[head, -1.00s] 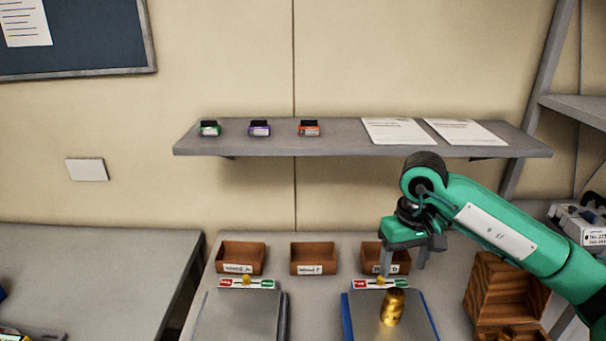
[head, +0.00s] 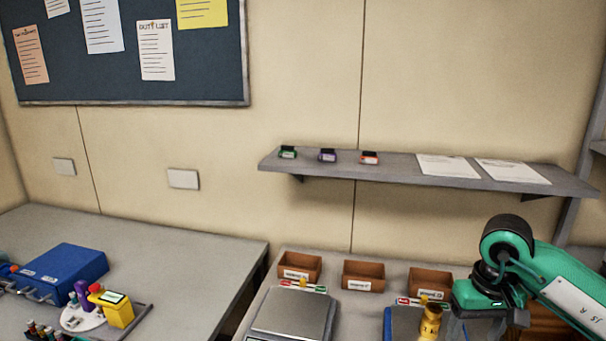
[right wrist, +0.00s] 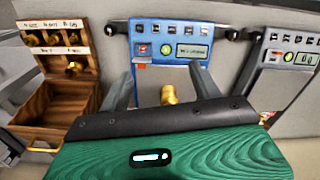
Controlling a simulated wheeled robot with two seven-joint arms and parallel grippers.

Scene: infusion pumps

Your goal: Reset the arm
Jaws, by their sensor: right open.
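My right gripper (right wrist: 162,88) is open, with its two fingers apart and nothing held between them. In the head view its green body (head: 480,294) is at the lower right, just right of the brass weight (head: 430,322). The weight stands on the blue-edged scale (head: 397,330). In the right wrist view the weight (right wrist: 168,94) shows beyond the gripper, partly hidden by its palm. The blue scale front (right wrist: 180,30) with buttons and a display lies behind the fingers. My left gripper is not in view.
Several brown bins line the back of the table, including a left one (head: 300,266) and a middle one (head: 363,274). A grey scale (head: 295,312) stands left. A wooden box (right wrist: 65,98) is beside the gripper. A shelf (head: 400,170) hangs above. A blue case (head: 62,272) sits on the left table.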

